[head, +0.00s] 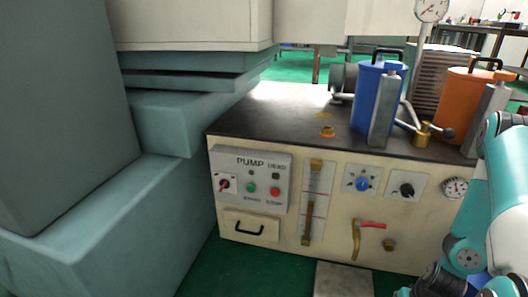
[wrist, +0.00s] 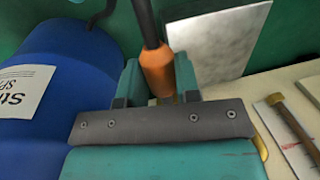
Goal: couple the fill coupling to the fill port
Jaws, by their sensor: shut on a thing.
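The fill coupling (wrist: 157,70) is an orange collar on the end of a dark hose (wrist: 147,22), seen in the wrist view. My gripper (wrist: 157,80) is shut on it, one teal finger on each side. The coupling's far end is hidden behind the gripper. In the head view, a small round brass fitting (head: 388,244) sits low on the pump cabinet's front, and an orange ring (head: 327,132) lies on its top. I cannot tell for certain which is the fill port. My gripper's fingers do not show clearly in the head view.
Blue (head: 366,90) and orange (head: 460,95) canisters stand on top. A blue drum (wrist: 40,100) is close left of my gripper. Large teal blocks (head: 100,225) crowd the left. A grey plate (head: 343,280) lies in front.

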